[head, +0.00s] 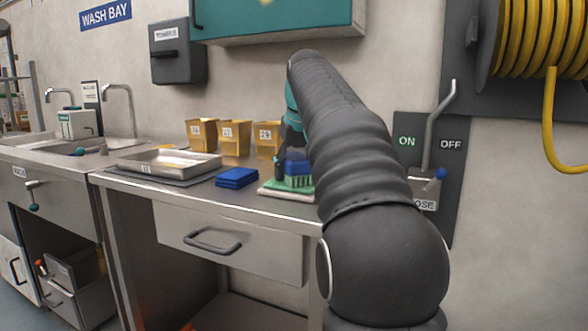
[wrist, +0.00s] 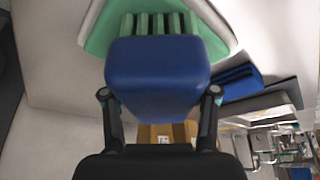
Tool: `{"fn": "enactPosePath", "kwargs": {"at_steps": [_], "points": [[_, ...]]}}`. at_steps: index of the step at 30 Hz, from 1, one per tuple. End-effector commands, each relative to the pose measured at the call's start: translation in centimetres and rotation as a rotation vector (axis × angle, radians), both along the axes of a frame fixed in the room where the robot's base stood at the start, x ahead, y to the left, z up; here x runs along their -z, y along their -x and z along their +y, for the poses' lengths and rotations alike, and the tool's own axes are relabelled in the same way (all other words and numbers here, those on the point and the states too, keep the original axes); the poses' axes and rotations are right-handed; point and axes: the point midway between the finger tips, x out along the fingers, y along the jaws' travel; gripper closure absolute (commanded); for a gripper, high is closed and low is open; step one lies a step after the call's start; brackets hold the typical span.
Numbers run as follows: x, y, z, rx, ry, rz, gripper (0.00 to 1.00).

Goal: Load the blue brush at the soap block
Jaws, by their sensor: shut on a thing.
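The blue brush (head: 299,168) is in my gripper, over the counter beside the wall. In the wrist view the brush's blue back (wrist: 158,75) sits between both fingers of my gripper (wrist: 160,95), which is shut on it. Its pale green bristles (wrist: 155,25) point away from my gripper, toward the green soap block (wrist: 97,40). The soap block (head: 270,187) lies on a pale base on the counter, directly under the brush. The bristles look to be at the block's top, but I cannot tell whether they touch. My arm hides the right side of the block in the head view.
Folded blue cloths (head: 236,178) lie left of the block. A steel tray (head: 168,161) stands farther left. Several tan bins (head: 236,138) line the wall behind. A lever panel (head: 428,160) and a yellow hose reel (head: 540,40) are on the wall at right.

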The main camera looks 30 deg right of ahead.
Motion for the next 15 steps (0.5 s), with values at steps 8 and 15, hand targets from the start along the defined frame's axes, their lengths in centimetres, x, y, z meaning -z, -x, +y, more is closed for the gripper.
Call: {"fn": "enactPosePath", "kwargs": {"at_steps": [8, 15], "points": [[0.1, 0.0, 0.0, 0.000, -0.002, 0.006, 0.69], [-1.6, 0.0, 0.0, 0.000, -0.002, 0.005, 0.69]]}}
